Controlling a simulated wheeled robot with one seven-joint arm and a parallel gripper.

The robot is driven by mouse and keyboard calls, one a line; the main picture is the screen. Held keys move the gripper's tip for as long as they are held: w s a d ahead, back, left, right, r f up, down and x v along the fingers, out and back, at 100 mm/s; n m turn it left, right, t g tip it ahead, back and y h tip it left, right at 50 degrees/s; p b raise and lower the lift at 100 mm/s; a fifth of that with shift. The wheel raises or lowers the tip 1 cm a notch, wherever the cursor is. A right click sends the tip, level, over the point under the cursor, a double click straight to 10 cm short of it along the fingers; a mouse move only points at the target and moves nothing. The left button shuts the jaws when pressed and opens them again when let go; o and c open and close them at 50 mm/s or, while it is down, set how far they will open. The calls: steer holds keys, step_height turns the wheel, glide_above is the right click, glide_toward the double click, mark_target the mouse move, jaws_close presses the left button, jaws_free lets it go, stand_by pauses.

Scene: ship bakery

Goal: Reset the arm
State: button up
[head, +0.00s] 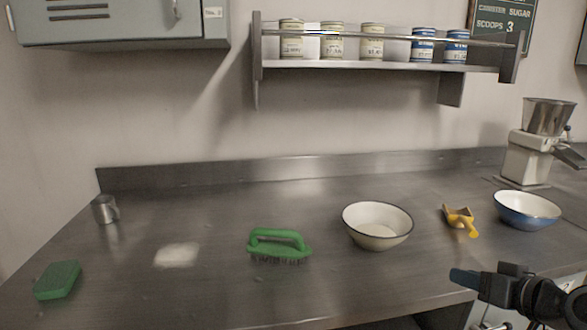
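My gripper (465,278) is at the lower right in the head view, in front of the counter's front edge, pointing left. I see it from the side, with one blue-grey fingertip showing, so the gap between the fingers is hidden. No object shows at its tip. The rest of my arm runs off the right edge of the picture.
The steel counter (215,210) holds a green sponge (58,280), metal cup (105,208), white powder patch (177,254), green brush (279,245), cream bowl (377,226), yellow scoop (460,220), blue bowl (527,210) and grinder (530,155). A shelf with cans (385,65) hangs above.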

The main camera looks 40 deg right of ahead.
steer(key=a+f+n, duration=0.1)
steer(key=a+f, duration=0.3)
steer(key=a, duration=0.5)
steer(key=a+f+n, duration=0.1)
steer(key=a+f, duration=0.3)
steer(key=a, duration=0.5)
steer(key=s+a+r+n+t+y, duration=0.1)
steer(key=s+a+r+n+y, duration=0.1)
steer(key=s+a, duration=0.4)
steer(key=s+a+r+n+t+y, duration=0.2)
steer(key=s+a, duration=0.4)
steer(key=a, duration=0.4)
steer(key=r+n+y, duration=0.1)
steer(key=r+n, duration=0.1)
steer(key=shift+s+a+n, duration=0.25)
steer(key=shift+a+n, duration=0.05)
steer(key=shift+a, duration=0.1)
